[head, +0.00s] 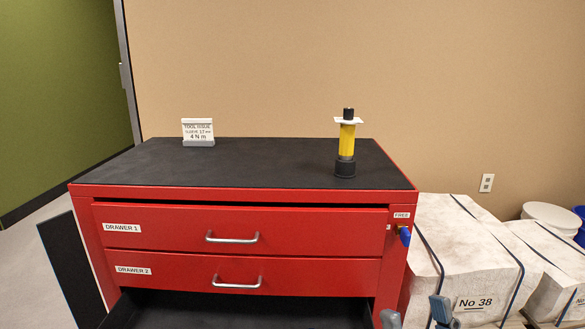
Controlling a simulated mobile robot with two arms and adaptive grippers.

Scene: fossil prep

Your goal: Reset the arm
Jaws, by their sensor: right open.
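My right gripper (416,315) shows only by its two grey fingertips at the bottom edge, right of centre. The fingertips are apart with nothing seen between them; the rest of the gripper is below the picture. My left gripper is not in the picture.
A yellow and black tool (347,140) stands upright on the cabinet's black top, beside a small sign (198,131). Drawers 1 and 2 look shut; a lower drawer (240,312) is pulled out. White wrapped blocks (470,250) stand at right.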

